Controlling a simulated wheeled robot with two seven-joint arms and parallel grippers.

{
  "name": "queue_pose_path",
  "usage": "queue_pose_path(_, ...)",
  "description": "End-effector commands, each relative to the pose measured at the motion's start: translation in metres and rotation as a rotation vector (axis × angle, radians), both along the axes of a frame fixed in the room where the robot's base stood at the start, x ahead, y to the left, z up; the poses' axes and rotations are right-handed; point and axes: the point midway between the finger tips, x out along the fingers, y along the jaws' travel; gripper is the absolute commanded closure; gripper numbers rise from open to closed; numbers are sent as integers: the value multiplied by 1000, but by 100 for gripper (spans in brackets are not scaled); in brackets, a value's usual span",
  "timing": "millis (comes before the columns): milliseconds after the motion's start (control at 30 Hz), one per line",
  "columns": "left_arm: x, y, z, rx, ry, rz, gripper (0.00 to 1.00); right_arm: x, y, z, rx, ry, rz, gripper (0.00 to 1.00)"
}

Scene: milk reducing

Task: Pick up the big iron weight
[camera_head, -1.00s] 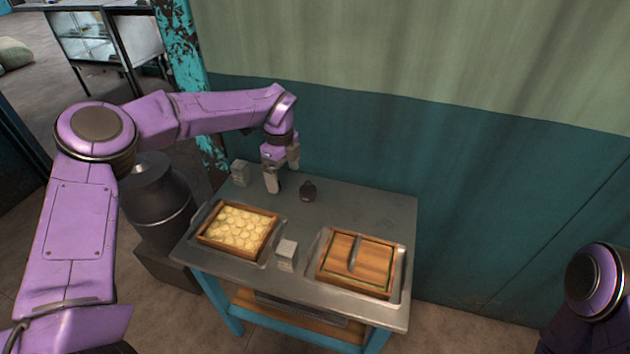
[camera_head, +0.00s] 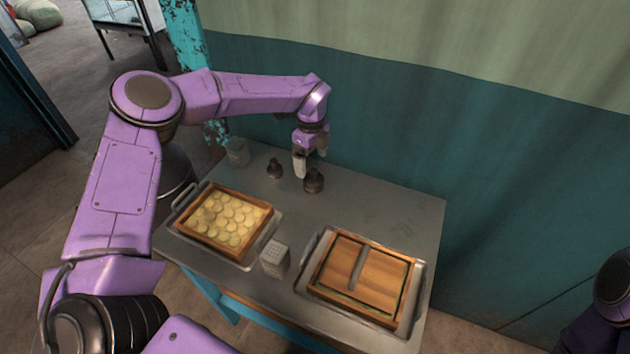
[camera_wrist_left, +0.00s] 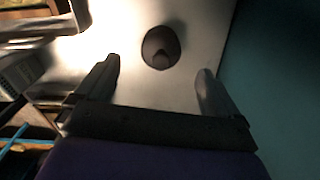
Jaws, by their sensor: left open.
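The big iron weight (camera_head: 313,182) is a dark, rounded piece with a narrower top, standing on the metal table near its back edge. A smaller dark weight (camera_head: 274,169) stands to its left. My left gripper (camera_head: 311,163) is open and points down just above and behind the big weight. In the left wrist view one dark weight (camera_wrist_left: 161,47), seemingly the big one, lies ahead of the gap between the open fingers (camera_wrist_left: 158,68), with no finger touching it. My right gripper is out of view; only part of the right arm shows at the right edge.
On the metal table (camera_head: 385,205) are a tray of round pale pieces (camera_head: 228,220), a grey perforated block (camera_head: 275,260), a tray with a wooden board (camera_head: 375,280) and another grey block (camera_head: 237,152). A teal wall stands behind. The table's back right is clear.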

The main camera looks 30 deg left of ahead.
Motion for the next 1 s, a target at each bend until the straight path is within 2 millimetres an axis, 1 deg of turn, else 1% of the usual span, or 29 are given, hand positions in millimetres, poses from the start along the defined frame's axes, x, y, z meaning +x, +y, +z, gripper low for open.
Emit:
queue_pose_path(33,0,0,-6,0,2,0,5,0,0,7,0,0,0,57)
queue_pose_path(167,0,0,-22,0,2,0,5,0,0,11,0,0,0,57)
queue_pose_path(267,0,-3,-34,1,3,-1,5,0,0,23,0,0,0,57)
queue_pose_path(333,1,-5,-47,1,5,-1,5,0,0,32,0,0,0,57)
queue_pose_path(400,2,-5,-62,0,3,0,5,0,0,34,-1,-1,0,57)
queue_pose_path(467,2,-5,-69,1,1,0,5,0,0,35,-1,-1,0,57)
queue_pose_path(567,2,-4,-75,0,-1,1,5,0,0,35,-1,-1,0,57)
queue_pose_path(700,2,-4,-75,0,-1,0,5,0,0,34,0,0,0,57)
queue_pose_path(733,2,-4,-75,0,-1,0,8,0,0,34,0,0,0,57)
queue_pose_path(767,2,-4,-75,0,-1,0,18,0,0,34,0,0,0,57)
queue_pose_path(800,2,-4,-75,0,-1,0,31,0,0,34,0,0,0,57)
queue_pose_path(867,2,-4,-75,0,-1,0,50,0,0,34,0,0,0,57)
queue_pose_path(900,2,-4,-75,0,-1,0,63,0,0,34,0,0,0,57)
queue_pose_path(967,2,-4,-75,0,-1,0,83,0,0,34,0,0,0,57)
queue_pose_path(1000,2,-4,-75,0,-1,0,96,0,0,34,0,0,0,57)
